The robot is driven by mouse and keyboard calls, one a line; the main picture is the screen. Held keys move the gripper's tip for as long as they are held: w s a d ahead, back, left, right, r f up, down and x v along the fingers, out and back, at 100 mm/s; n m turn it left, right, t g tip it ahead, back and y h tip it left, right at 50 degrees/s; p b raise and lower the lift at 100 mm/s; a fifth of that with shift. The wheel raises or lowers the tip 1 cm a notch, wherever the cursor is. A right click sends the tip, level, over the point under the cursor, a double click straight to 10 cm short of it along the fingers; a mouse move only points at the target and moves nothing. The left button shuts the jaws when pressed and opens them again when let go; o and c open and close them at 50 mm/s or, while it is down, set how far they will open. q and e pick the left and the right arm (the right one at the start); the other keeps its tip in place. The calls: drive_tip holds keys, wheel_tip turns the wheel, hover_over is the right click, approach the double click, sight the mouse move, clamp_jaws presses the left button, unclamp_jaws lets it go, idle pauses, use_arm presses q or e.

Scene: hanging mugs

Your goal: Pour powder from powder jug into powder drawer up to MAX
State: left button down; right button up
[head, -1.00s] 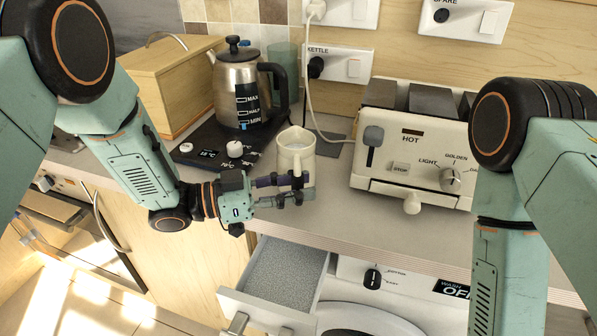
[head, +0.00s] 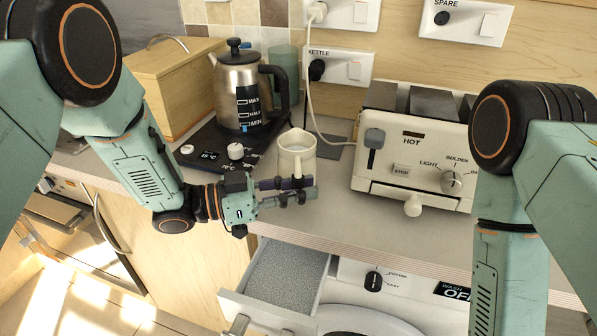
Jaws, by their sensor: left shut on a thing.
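The powder jug (head: 296,148) is a small cream jug, upright at the counter's front edge, right of the kettle base. Its mouth shows pale inside; the powder level cannot be told. My left gripper (head: 292,190) is at its lower front, shut on the jug, with the fingers hiding the grip and its lower part. I cannot tell whether it touches the counter. The powder drawer (head: 325,268) is pulled open below the counter, in front of and below the jug. Its inside looks speckled grey. No MAX mark is readable in it. My right gripper is out of view.
A steel kettle (head: 237,97) stands on its dark base (head: 201,150) behind the jug. A green glass (head: 284,66) is behind it. A cream toaster (head: 414,150) stands to the right, with a white cord (head: 312,92) behind. The counter front (head: 375,232) is clear.

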sight(298, 172)
use_arm(q)
drive_tip(key=shift+r, duration=0.1)
drive_tip(key=shift+r+p, duration=2.2)
drive_tip(key=shift+r, duration=0.3)
drive_tip(key=shift+a+f, duration=0.1)
drive_tip(key=shift+a, duration=0.05)
